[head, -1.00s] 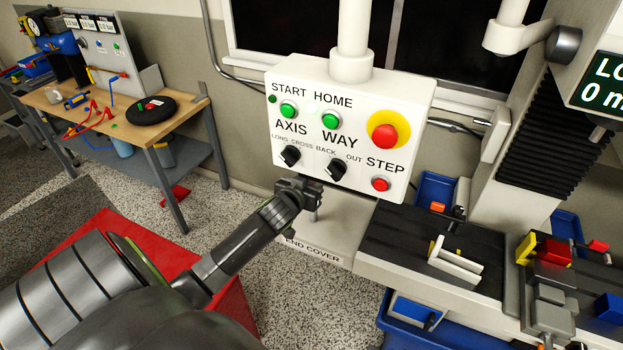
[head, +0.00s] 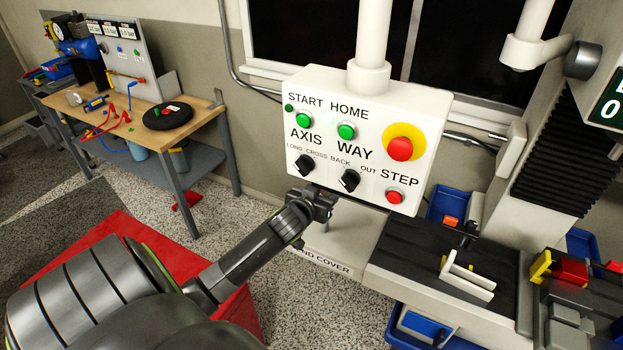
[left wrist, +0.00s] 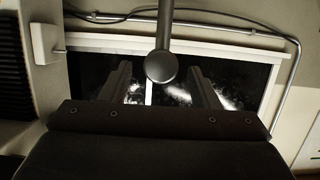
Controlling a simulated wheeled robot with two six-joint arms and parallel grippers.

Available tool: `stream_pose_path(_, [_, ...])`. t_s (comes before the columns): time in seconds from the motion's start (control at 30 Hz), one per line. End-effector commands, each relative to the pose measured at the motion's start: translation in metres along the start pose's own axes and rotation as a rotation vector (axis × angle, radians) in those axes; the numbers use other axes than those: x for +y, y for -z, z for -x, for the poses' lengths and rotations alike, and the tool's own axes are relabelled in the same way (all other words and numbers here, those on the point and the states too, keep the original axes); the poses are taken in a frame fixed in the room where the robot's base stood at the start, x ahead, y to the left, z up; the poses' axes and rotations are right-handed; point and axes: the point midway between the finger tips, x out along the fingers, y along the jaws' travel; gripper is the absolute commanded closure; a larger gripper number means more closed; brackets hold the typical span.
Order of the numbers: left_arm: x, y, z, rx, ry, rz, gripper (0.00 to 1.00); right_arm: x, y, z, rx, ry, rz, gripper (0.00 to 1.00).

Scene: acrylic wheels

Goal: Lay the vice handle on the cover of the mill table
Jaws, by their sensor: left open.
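The cover of the mill table, a pale plate labelled END COVER (head: 350,246), lies at the left end of the dark mill table (head: 410,250) in the head view. My left gripper (head: 320,203) is open, just below the lower left of the control box and above the cover. The red and yellow vice (head: 571,272) is at the right edge. My right gripper is out of view.
The white control box (head: 365,190) hangs close to my left gripper. A white bracket (head: 467,278) stands on the table. Blue bins (head: 442,203) sit around the machine. A wooden workbench (head: 188,127) is at the far left, with speckled floor between.

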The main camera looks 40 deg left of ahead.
Motion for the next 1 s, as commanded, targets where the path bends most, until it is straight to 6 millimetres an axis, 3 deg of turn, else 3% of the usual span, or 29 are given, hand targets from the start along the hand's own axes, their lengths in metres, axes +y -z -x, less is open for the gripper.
stream_pose_path(0.6, [0.0, -0.002, 0.094, 0.001, -0.001, -0.001, 0.44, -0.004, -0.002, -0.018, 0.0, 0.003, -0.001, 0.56])
stream_pose_path(0.8, [0.0, 0.0, 0.109, 0.001, 0.0, -0.001, 0.44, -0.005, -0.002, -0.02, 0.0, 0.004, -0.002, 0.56])
stream_pose_path(1.0, [0.0, 0.0, 0.112, 0.001, 0.0, 0.0, 0.44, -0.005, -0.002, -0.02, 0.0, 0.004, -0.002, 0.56])
